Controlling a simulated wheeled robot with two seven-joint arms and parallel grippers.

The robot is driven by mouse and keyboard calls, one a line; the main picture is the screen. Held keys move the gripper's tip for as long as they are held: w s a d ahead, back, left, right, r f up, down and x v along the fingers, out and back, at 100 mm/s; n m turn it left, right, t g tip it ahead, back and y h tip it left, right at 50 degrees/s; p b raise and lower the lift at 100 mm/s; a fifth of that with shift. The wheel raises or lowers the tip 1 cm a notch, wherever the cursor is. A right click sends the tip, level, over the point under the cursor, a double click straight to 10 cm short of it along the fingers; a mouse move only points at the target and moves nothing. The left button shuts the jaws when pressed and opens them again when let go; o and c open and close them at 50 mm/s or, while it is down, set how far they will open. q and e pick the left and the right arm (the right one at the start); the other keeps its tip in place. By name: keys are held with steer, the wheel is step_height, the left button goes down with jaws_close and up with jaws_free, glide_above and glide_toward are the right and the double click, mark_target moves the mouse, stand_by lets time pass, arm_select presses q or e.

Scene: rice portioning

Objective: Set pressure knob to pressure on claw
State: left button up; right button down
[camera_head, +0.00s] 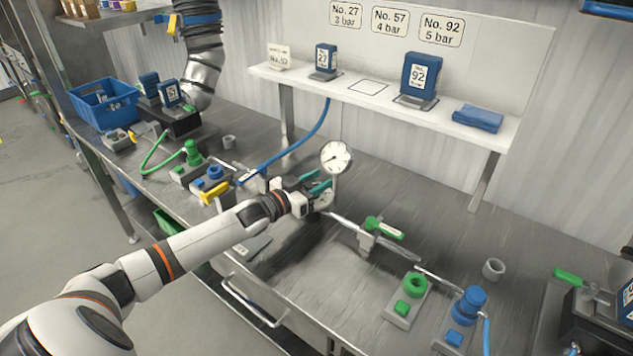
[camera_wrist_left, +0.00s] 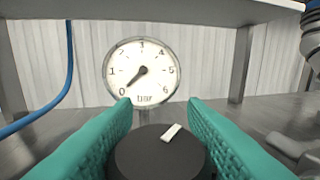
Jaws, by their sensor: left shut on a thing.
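A black round knob (camera_wrist_left: 145,155) with a white mark pointing to the upper right sits between the teal fingers in the left wrist view. My left gripper (camera_head: 317,190) is shut on this knob, which is mostly hidden in the head view. Just behind it stands a round white pressure gauge (camera_head: 336,157), also in the left wrist view (camera_wrist_left: 143,68). Its needle points to the lower left, near 0 bar. Wall signs read No. 27, 3 bar (camera_head: 346,13); No. 57, 4 bar (camera_head: 390,20); No. 92, 5 bar (camera_head: 442,29). My right gripper is not in view.
Blue units marked 27 (camera_head: 326,59) and 92 (camera_head: 420,76) stand on the shelf (camera_head: 350,102). A unit marked 57 (camera_head: 169,93) stands at the left, near a blue crate (camera_head: 104,104). A pipe with a green-handled valve (camera_head: 384,228) lies right of my gripper.

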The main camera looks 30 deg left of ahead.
arm_select(q)
steer(key=o, duration=1)
steer(key=shift+c, duration=0.2)
steer(key=shift+s, duration=0.15)
steer(key=shift+s+a+f, duration=0.1)
steer(key=shift+s+a, duration=0.05)
steer(key=shift+s, duration=0.1)
steer(key=b+v, duration=0.1)
steer(key=v, duration=1)
steer(key=shift+s, duration=0.1)
